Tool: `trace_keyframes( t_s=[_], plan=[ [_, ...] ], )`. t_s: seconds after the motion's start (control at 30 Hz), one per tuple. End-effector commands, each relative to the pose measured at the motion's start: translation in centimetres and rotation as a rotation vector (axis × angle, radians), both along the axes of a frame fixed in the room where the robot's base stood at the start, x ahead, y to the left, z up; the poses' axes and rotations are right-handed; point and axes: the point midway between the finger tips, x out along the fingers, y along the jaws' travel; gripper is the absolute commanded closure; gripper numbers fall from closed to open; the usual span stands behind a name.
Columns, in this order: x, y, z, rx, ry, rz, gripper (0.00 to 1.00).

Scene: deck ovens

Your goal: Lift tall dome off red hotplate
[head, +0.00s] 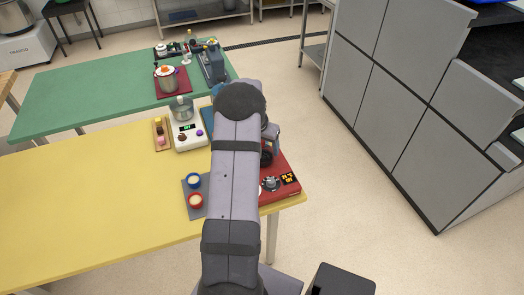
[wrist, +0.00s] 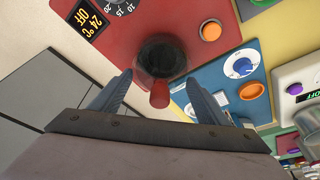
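The red hotplate (wrist: 120,35) fills the top of the wrist view, with a dial and a display reading 24 °C OFF. A dark round piece with a red handle (wrist: 159,95) stands over it; it appears to be the dome, but its height cannot be judged from here. My gripper (wrist: 160,79) is open, its two blue-grey fingers spread on either side of the red handle, with gaps visible. In the head view the red hotplate (head: 283,191) lies at the yellow table's right end, partly behind my arm. My arm hides most of the dome and gripper there.
A blue device (wrist: 228,75) with a dial and orange button adjoins the hotplate. On the yellow table (head: 90,190) are a white scale (head: 190,141), a wooden tray (head: 158,145) and a grey mat (head: 190,183) with two cups. The table's left side is clear. A green table (head: 90,95) stands behind.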

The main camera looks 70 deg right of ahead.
Motion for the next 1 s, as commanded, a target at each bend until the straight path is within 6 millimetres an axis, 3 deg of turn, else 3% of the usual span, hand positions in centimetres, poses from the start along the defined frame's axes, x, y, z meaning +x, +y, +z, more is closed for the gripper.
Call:
trace_keyframes(
  t_s=[0.43, 1.0],
  plan=[
    [0.0, -0.1, 1.2, -0.004, -0.001, -0.001, 0.49],
    [0.0, -0.1, 9.3, -0.003, -0.001, 0.0, 0.49]
  ],
)
